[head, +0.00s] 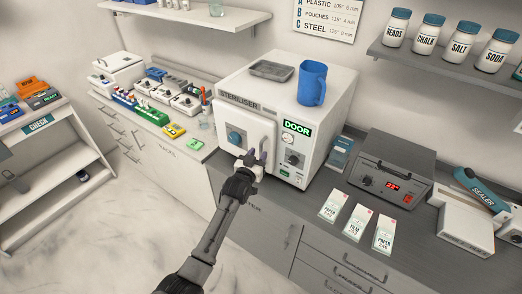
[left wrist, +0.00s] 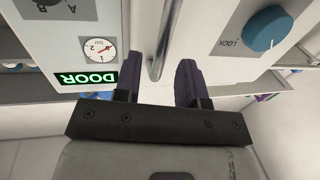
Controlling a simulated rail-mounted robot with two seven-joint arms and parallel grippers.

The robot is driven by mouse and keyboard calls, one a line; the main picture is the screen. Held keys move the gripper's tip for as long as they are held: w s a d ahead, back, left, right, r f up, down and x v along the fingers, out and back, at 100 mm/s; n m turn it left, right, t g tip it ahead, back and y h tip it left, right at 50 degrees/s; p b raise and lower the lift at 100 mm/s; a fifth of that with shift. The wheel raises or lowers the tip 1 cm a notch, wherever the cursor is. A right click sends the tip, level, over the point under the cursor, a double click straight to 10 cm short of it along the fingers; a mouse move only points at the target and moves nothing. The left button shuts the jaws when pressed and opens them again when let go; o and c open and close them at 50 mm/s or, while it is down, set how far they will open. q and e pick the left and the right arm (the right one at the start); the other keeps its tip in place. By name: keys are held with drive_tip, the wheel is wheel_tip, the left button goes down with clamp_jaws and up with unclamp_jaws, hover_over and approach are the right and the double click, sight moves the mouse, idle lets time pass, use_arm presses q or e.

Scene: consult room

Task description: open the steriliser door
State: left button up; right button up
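The steriliser (head: 331,112) is a white box on the counter. Its front door (head: 228,118) looks shut and carries a blue lock knob (head: 235,137) and a vertical bar handle (head: 268,137). In the left wrist view, turned upside down, the handle (left wrist: 161,45) and the blue LOCK knob (left wrist: 266,28) show close up. My left gripper (head: 258,161) is at the handle's lower part. Its dark fingers (left wrist: 158,82) are apart, one on each side of the handle, with gaps visible. The handle's far end is partly hidden in the head view. My right gripper is not in view.
A green DOOR label (head: 296,128) and dial are beside the door. A blue mug (head: 312,83) and grey tray (head: 271,70) stand on top. Pouch packets (head: 359,222) and a grey device (head: 390,170) lie to the right. Open floor is at the left front.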

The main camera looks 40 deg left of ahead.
sight(261, 150)
use_arm(q)
drive_tip(key=shift+x, duration=1.6)
drive_tip(key=shift+c, duration=0.2)
clamp_jaws()
